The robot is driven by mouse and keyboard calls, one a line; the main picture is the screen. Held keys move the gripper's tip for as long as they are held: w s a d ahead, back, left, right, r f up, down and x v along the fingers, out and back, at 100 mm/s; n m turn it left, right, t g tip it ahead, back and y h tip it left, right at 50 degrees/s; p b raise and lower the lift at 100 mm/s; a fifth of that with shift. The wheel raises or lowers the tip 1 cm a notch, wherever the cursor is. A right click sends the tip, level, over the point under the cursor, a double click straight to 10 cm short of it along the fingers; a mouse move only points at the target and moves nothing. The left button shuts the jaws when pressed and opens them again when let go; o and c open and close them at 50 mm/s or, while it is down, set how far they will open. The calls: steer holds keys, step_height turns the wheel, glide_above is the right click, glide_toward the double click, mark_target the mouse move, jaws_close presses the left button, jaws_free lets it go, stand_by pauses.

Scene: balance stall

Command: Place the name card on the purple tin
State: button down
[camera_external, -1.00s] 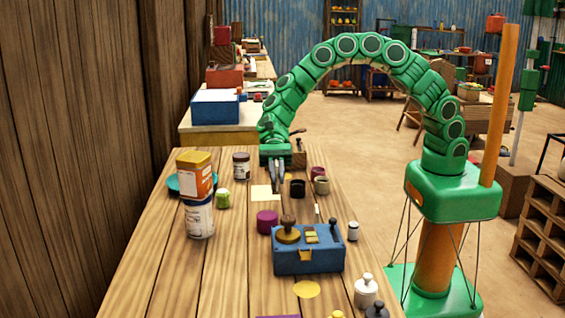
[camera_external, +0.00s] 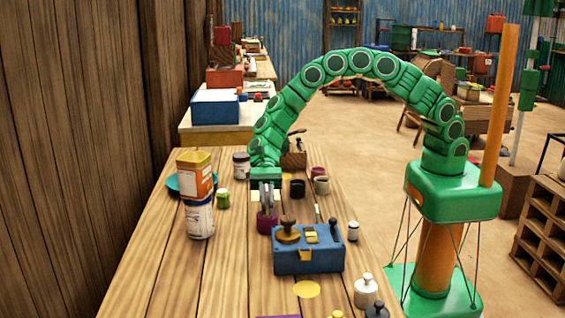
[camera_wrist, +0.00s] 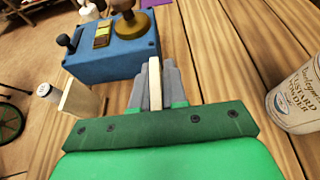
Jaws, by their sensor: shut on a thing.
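In the wrist view my gripper (camera_wrist: 155,92) is shut on a thin, pale upright piece, apparently the name card (camera_wrist: 155,80), seen nearly edge-on.
The table's left front is clear.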

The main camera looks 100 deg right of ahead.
steer(key=c, duration=1.2)
jaws_free()
steer(key=shift+o, duration=0.2)
steer(key=shift+d+r, duration=0.15)
steer(key=shift+d, duration=0.1)
steer(key=v, duration=1.1)
steer(key=shift+d, duration=0.25)
